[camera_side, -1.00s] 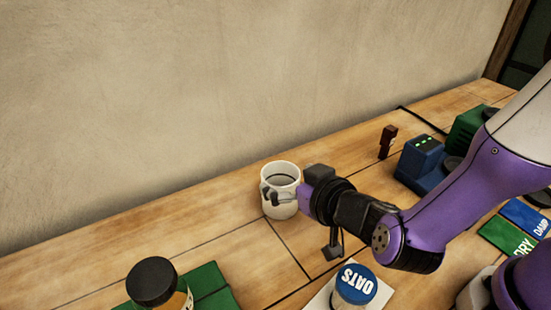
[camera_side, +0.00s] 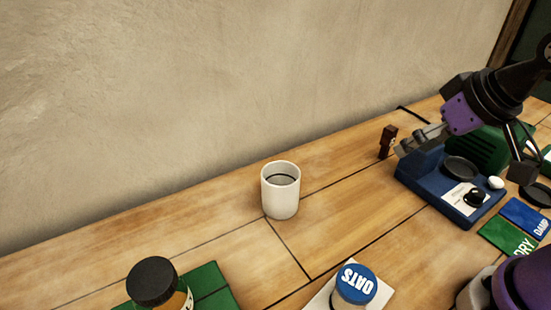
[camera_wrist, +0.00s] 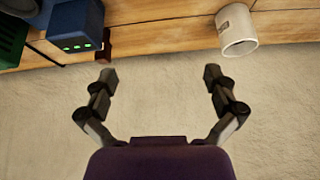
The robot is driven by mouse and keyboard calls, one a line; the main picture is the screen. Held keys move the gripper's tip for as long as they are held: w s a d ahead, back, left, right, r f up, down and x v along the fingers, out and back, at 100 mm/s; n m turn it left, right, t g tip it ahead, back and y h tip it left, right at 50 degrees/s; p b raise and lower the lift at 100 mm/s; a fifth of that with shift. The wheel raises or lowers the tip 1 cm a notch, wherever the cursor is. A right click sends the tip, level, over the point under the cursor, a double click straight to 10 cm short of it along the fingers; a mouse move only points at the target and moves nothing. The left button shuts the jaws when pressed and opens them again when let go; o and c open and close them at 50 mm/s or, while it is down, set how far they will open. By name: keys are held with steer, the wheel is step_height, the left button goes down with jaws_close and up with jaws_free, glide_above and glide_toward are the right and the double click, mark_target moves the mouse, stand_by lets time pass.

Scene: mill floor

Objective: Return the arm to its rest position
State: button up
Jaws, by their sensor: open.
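My gripper (camera_side: 420,140) is raised at the right of the side view, in front of the blue device as that camera sees it. In the wrist view my gripper (camera_wrist: 160,78) shows two fingers spread wide with nothing between them. A white mug (camera_side: 280,196) stands upright on the wooden table near the wall, well apart from my gripper. The mug (camera_wrist: 237,30) also shows at the top right of the wrist view. Its inside is dark below the rim in the side view; its contents are unclear.
A blue device (camera_side: 445,192) with a round plate stands at the right, beside a green machine (camera_side: 482,150) and a small brown object (camera_side: 388,140). Green DRY (camera_side: 508,236) and blue DAMP (camera_side: 527,217) mats lie right.

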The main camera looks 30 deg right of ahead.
steer(key=s, duration=0.2)
steer(key=shift+s+d+r+n+g, duration=0.25)
steer(key=shift+s+n+g, duration=0.05)
steer(key=shift+s+n, duration=0.1)
